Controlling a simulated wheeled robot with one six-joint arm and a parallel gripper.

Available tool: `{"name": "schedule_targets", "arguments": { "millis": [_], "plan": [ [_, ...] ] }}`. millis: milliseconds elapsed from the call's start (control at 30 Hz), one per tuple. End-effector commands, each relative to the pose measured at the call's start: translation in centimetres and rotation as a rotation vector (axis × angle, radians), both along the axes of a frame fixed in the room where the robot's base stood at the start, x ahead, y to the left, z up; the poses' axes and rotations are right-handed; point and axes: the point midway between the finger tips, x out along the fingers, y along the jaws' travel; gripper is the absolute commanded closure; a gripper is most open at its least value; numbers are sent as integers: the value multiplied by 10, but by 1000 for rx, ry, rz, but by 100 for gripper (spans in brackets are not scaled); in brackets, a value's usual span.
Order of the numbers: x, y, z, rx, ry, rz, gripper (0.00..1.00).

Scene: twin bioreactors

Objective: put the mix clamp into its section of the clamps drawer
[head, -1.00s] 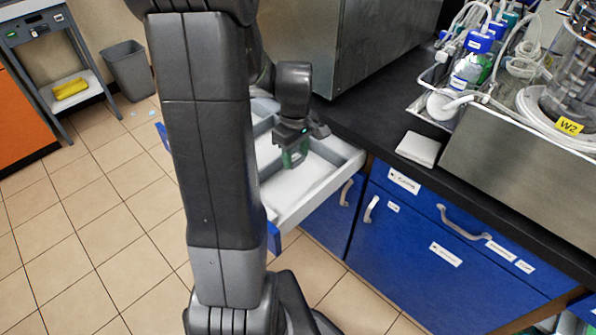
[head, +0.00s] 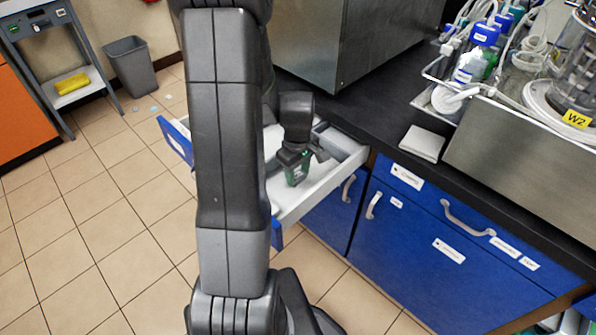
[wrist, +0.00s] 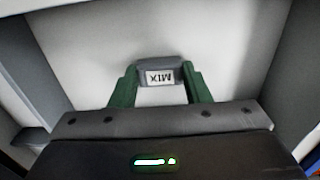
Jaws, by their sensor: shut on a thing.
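The mix clamp (wrist: 158,66) is a small grey block with a white MIX label, upside down in the wrist view. My gripper (wrist: 160,84) is shut on it, with a green finger at each side. In the head view my gripper (head: 296,172) points down inside the open clamps drawer (head: 318,193); the clamp is too small or hidden to make out there. The wrist view shows a pale drawer floor (wrist: 215,45) below the clamp, with grey walls at left and right. I cannot tell whether the clamp touches the floor.
A black counter (head: 375,120) and blue cabinets (head: 410,235) stand at the right of the drawer. A white pad (head: 422,143) and a metal tray (head: 520,150) of bioreactor gear are on the counter. My arm hides part of the drawer.

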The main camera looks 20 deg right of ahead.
Motion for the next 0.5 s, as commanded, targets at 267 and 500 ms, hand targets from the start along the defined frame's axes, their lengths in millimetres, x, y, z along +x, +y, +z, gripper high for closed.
{"name": "schedule_targets", "arguments": {
  "millis": [267, 500],
  "plan": [
    [0, 0, -1, 0, 0, 0, 35],
    [0, 0, 3, 0, 0, 0, 35]
  ]
}}
